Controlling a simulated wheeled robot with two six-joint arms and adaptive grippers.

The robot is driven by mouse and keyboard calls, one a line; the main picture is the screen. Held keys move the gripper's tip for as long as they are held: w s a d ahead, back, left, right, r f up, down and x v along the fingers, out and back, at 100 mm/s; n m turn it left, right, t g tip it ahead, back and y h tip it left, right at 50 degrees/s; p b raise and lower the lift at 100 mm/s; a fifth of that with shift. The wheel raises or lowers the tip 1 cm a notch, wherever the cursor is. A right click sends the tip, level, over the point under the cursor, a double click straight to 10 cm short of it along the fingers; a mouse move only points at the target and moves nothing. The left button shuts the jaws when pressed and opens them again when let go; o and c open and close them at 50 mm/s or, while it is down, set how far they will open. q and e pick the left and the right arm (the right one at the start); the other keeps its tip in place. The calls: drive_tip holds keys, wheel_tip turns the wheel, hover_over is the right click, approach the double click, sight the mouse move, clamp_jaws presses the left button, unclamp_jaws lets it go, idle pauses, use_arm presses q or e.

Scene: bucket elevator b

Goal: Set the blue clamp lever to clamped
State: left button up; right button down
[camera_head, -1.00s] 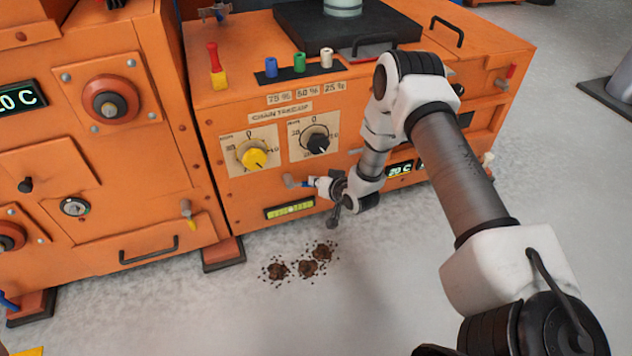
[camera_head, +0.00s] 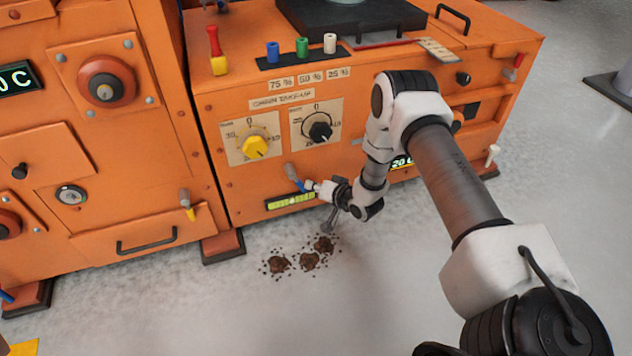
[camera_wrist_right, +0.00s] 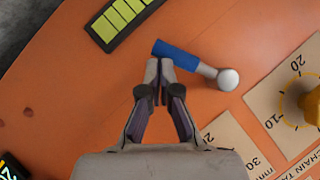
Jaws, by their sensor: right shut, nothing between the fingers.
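The blue clamp lever (camera_head: 298,183) is on the orange front panel, below the two dials. From its grey pivot, the blue handle slants down and to the right. In the right wrist view the blue handle (camera_wrist_right: 175,54) reaches from its silver round knob towards the yellow-green display. My right gripper (camera_head: 313,186) is just right of the handle's end. In the wrist view its shut, empty fingertips (camera_wrist_right: 159,69) are right beside the blue handle; I cannot tell whether they touch. My left gripper is not in view.
The yellow-green display (camera_head: 291,201) sits just below the lever. A yellow dial (camera_head: 255,146) and a black dial (camera_head: 320,131) are above it. A yellow-tipped lever (camera_head: 188,206) is on the left cabinet. Dark debris (camera_head: 309,261) lies on the open floor below.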

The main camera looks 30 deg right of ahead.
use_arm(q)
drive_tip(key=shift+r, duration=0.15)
use_arm(e)
drive_tip(key=shift+w+a+f, duration=0.25)
drive_tip(key=shift+a+f, duration=0.65)
drive_tip(key=shift+a, duration=0.3)
